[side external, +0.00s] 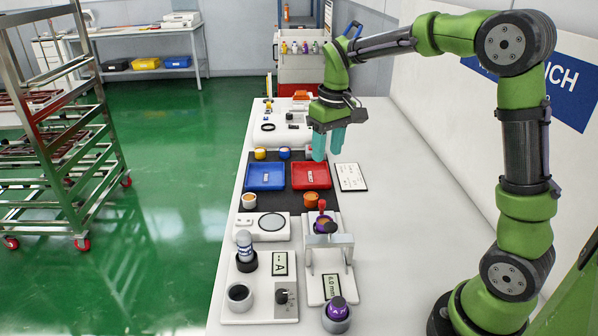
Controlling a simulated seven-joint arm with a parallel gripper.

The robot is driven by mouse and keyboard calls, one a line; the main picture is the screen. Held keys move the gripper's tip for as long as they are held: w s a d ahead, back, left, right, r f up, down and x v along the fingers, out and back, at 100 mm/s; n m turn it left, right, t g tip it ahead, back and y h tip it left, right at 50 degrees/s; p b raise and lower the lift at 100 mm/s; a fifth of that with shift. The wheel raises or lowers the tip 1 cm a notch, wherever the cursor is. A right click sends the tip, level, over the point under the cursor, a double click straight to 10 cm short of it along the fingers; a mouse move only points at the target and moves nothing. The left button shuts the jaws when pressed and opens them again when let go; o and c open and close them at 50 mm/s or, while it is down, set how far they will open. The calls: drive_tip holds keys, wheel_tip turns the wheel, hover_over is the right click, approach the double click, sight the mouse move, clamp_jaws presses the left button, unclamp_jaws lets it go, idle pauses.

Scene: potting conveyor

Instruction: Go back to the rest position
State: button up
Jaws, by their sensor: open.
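My green arm reaches over the white bench from the right. My gripper (328,143), with teal fingers, points down above the far end of the red tray (312,176). The fingers are apart and I see nothing between them. A small grey-white piece shows just left of the fingers, partly hidden behind them. The rest position itself is not marked in the view.
A blue tray (265,176) lies left of the red one, with a white card (351,177) to the right. Nearer stand a lever fixture (327,239), a station with a knob (284,297) and a purple-topped part (338,307). Bench space at right is clear.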

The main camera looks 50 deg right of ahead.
drive_tip(key=s+a+r+m+t+y, duration=0.1)
drive_tip(key=s+a+r+t, duration=0.1)
drive_tip(key=s+a, duration=0.3)
drive_tip(key=s+a+r+m+t, duration=0.1)
drive_tip(key=s+a+t, duration=0.3)
drive_tip(key=s, duration=0.8)
drive_tip(key=shift+s+a+r+y, duration=0.4)
drive_tip(key=shift+r, duration=0.25)
